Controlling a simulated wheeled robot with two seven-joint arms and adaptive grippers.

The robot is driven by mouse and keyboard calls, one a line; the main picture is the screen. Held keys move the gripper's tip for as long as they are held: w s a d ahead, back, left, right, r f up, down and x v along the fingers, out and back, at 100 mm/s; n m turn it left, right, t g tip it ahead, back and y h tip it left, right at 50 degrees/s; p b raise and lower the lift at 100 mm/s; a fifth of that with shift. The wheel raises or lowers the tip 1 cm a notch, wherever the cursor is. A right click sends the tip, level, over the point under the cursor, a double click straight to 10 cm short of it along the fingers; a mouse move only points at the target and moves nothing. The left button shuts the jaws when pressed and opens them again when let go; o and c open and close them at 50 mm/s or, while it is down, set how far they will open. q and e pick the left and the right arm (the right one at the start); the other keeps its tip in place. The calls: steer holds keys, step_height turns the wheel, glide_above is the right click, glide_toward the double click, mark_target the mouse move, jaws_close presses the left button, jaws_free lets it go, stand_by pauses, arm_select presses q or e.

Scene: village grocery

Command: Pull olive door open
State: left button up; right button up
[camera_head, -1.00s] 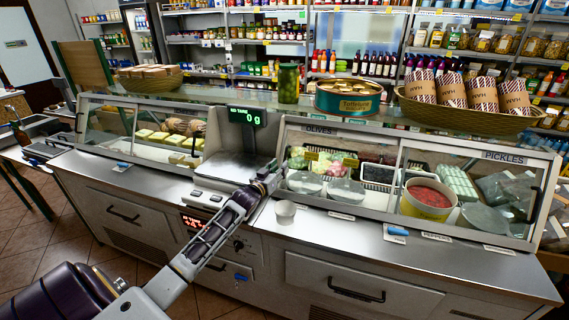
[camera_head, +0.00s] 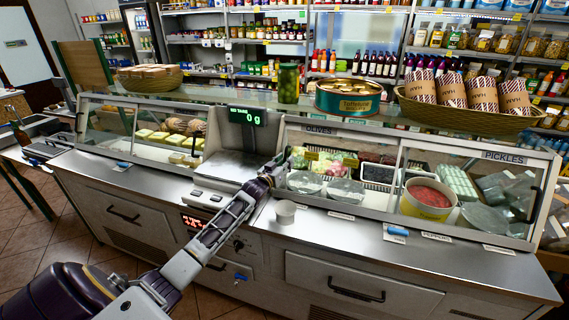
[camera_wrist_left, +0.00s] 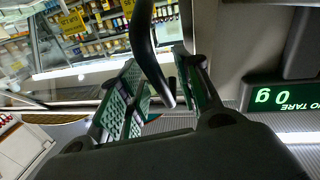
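The olive door (camera_head: 338,168) is the glass pane under the OLIVES label on the counter's display case, and it looks closed. My left gripper (camera_head: 280,162) is at the door's left edge, where the arm hides most of the dark handle. In the left wrist view the dark curved handle (camera_wrist_left: 147,45) stands between the two green-padded fingers of my left gripper (camera_wrist_left: 157,68). The fingers are apart, with gaps beside the handle, so the gripper is open around it. My right gripper is not in view.
The scale display (camera_head: 246,116) stands just left of the gripper. A small white cup (camera_head: 285,212) sits on the counter ledge below the door. A green jar (camera_head: 289,83), a large tin (camera_head: 348,97) and a basket (camera_head: 470,119) stand on the glass top. The pickles door (camera_head: 478,195) is at right.

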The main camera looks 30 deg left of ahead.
arm_select(q)
jaws_close()
steer(key=shift+d, duration=0.1)
stand_by(0.4)
